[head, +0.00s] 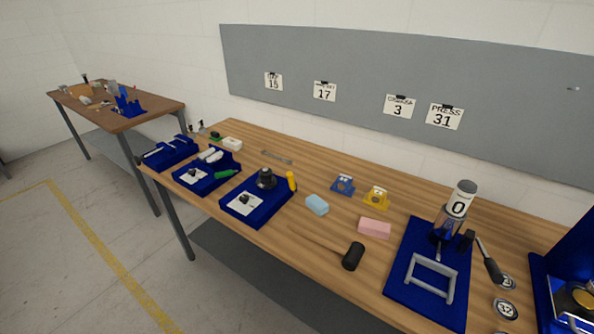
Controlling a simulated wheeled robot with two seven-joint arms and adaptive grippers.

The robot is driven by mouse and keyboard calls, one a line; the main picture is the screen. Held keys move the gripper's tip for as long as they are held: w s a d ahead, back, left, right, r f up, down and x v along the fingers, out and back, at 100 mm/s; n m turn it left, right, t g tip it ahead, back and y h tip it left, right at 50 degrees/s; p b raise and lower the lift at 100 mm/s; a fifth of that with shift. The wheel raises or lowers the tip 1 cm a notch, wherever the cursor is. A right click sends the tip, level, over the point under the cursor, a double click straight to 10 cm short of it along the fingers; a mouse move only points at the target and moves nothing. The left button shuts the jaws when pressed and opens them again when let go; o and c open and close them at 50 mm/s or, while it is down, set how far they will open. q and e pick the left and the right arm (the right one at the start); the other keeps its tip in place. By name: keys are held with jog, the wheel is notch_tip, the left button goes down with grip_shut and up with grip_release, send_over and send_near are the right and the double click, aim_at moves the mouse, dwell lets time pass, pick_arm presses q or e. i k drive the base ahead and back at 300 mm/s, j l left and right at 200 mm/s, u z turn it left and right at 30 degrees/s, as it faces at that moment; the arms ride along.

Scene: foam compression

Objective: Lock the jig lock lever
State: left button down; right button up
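Several blue jig-like stations stand on the wooden table. One blue base (237,219) at the middle left carries a black round part (266,178) and an upright yellow handle (292,181). The blue base left of it (187,185) has a green handle (225,174) lying low at its side. At the right, a blue plate (403,285) carries a grey frame (432,277) and a cylinder marked 0 (461,198). A black-handled lever (491,266) slants down beside this plate. I cannot tell which is the jig lock lever. Neither gripper is in view.
Another blue fixture (578,255) stands at the right edge. A second table (150,105) stands at the left.

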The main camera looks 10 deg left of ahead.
aim_at(290, 176)
jog(key=i+j+z, duration=0.15)
jog(key=j+z, duration=0.75)
jog(key=j, duration=0.2)
jog(key=j+z, duration=0.45)
jog(key=j, duration=0.15)
jog(key=k+j+z, duration=0.15)
jog(key=j+z, duration=0.3)
jog(key=j, duration=0.15)
